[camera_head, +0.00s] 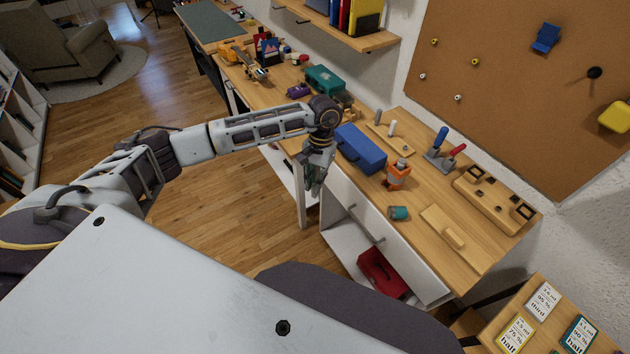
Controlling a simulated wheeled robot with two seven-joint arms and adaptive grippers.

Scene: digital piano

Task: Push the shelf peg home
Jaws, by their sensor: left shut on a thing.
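My left gripper (314,180) hangs fingers down at the front edge of the workbench (470,262), left of the blue box. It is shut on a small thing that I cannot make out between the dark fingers. A small wooden board (402,144) lies behind the blue box. A grey upright peg (378,117) and a white upright peg (392,128) stand at it. I cannot tell which is the shelf peg or how deep either sits. The gripper is apart from both pegs. My right gripper is not in view.
The blue box (360,148) stands between my left gripper and the pegs.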

